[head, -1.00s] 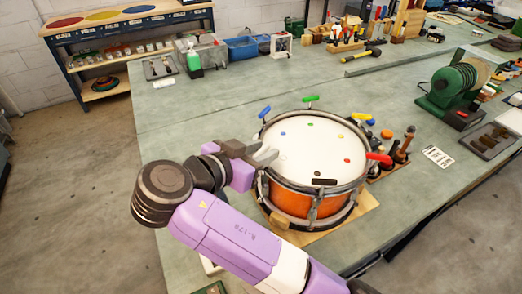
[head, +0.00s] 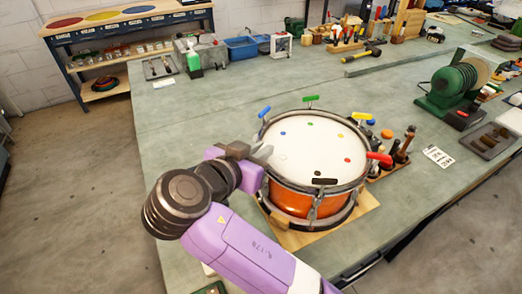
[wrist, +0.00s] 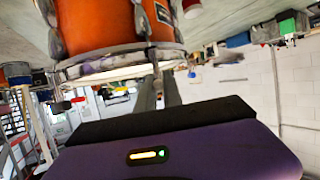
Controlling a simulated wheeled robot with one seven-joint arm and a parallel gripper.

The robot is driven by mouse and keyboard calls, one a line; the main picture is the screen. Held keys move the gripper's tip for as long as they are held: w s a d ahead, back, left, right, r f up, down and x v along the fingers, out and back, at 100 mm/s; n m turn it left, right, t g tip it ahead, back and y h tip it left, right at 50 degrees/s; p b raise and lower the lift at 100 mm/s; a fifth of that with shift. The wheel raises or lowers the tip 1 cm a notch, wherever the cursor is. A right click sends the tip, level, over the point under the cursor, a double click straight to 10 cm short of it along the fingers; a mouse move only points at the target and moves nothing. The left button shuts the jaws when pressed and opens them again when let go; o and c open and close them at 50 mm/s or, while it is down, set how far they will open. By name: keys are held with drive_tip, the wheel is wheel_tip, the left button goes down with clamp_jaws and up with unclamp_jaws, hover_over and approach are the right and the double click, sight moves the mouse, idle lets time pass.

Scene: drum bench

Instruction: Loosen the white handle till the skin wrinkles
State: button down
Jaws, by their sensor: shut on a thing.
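The orange drum (head: 291,202) stands on the bench with a pale skin (head: 315,150) that looks smooth at this size. Blue (head: 264,112), green (head: 310,99), yellow (head: 361,116), red (head: 379,158) and black (head: 324,181) handles stand around its rim. No white handle can be made out; my gripper covers the rim's left side. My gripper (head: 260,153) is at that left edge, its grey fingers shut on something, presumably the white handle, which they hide. In the wrist view the drum (wrist: 92,25) appears upside down, with the fingers (wrist: 158,92) close beside its rim.
The drum rests on a wooden board (head: 352,218). A rack of dark-handled tools (head: 400,152) stands close on its right, and a green machine (head: 455,85) is farther right. The bench (head: 195,125) left of the drum is clear.

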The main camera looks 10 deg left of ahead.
drive_tip(key=n+y, duration=0.5)
drive_tip(key=shift+d+t+y, duration=0.15)
drive_tip(key=shift+t+y, duration=0.25)
drive_tip(key=shift+n+g+y+p, duration=0.3)
drive_tip(key=shift+n+y+p, duration=0.2)
drive_tip(key=shift+n+y, duration=1.05)
drive_tip(key=shift+y, duration=0.25)
drive_tip(key=c, duration=1.5)
unclamp_jaws()
drive_tip(key=v, duration=0.7)
drive_tip(key=shift+s+r, duration=0.15)
drive_tip(key=shift+s, duration=0.25)
